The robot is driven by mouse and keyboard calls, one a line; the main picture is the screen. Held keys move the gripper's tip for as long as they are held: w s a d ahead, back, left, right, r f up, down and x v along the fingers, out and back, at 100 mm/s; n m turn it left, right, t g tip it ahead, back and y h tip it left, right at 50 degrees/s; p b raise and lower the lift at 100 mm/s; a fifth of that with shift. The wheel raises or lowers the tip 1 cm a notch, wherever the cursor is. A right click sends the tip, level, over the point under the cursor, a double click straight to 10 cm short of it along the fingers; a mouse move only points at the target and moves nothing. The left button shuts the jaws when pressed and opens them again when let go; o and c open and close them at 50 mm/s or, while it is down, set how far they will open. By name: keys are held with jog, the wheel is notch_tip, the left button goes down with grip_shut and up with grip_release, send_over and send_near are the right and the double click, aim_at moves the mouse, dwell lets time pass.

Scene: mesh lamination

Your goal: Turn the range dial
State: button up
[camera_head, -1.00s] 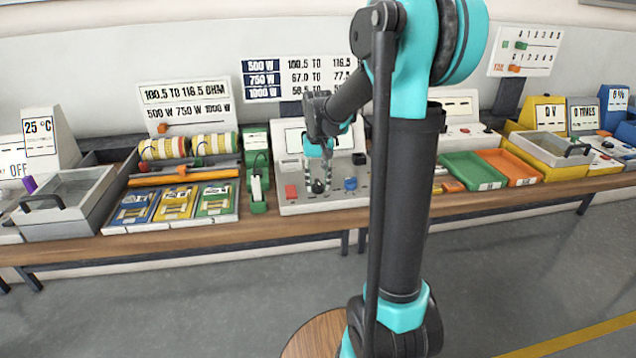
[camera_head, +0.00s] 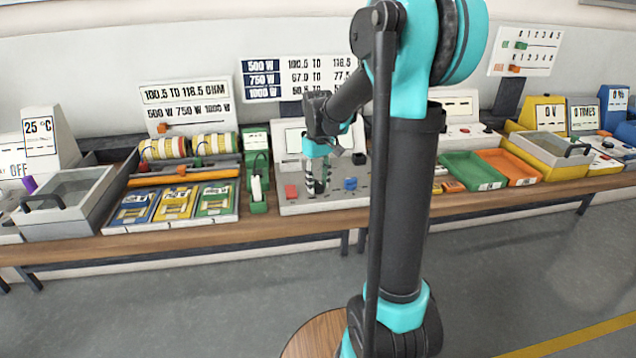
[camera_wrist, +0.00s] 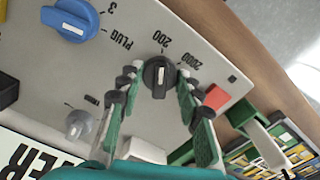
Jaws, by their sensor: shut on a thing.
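The range dial (camera_wrist: 158,77) is a round black knob with a pale pointer line, on the sloped grey meter panel (camera_wrist: 215,60). Its line points roughly at the "200" mark in the wrist view; "2000" and "PLUG" lie to either side. My gripper (camera_wrist: 158,80) has its green and black fingers on both sides of the dial and is shut on it. In the head view my gripper (camera_head: 316,190) reaches down onto the grey meter (camera_head: 345,198) and hides the dial.
A blue knob (camera_wrist: 70,20) and a small grey knob (camera_wrist: 78,124) are on the same panel. A red block (camera_wrist: 216,97) is close beside the right finger. A green stand with a white part (camera_head: 257,190) stands left of the meter.

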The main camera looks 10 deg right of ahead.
aim_at(318, 182)
jog(key=o, duration=1.2)
jog(key=shift+c, duration=0.2)
notch_tip(318, 182, up, 12)
jog(key=shift+s+f, duration=0.1)
